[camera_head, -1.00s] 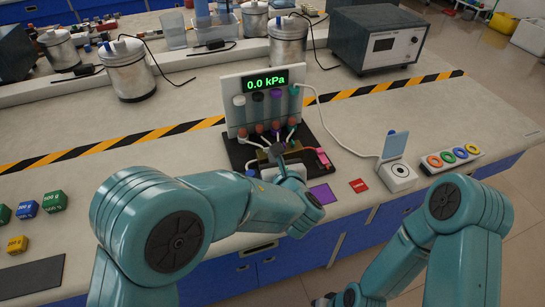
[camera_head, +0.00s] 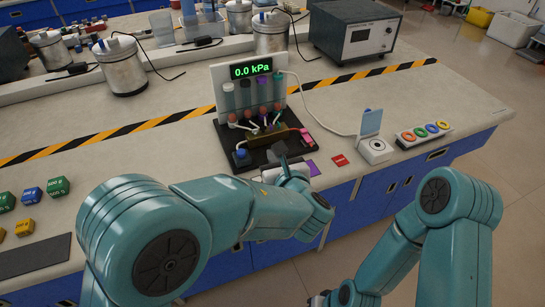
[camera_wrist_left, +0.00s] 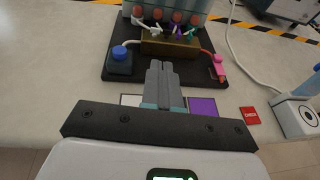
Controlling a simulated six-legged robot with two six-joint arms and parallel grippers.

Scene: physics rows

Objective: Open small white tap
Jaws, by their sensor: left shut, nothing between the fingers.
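A brass manifold (camera_head: 270,138) sits on a black board (camera_head: 238,158) below a white panel reading 0.0 kPa (camera_head: 251,70). It also shows in the left wrist view (camera_wrist_left: 170,45), with small taps along its back: two white ones, a left white tap (camera_wrist_left: 138,22) and another white tap (camera_wrist_left: 157,28), then a purple and a green one. I cannot tell which white tap is smaller. My left gripper (camera_wrist_left: 160,66) is shut and empty, in front of the manifold and apart from the taps. My right arm shows at the right; its fingers are not visible.
A purple square (camera_wrist_left: 203,107) and a red card (camera_head: 340,160) lie in front.

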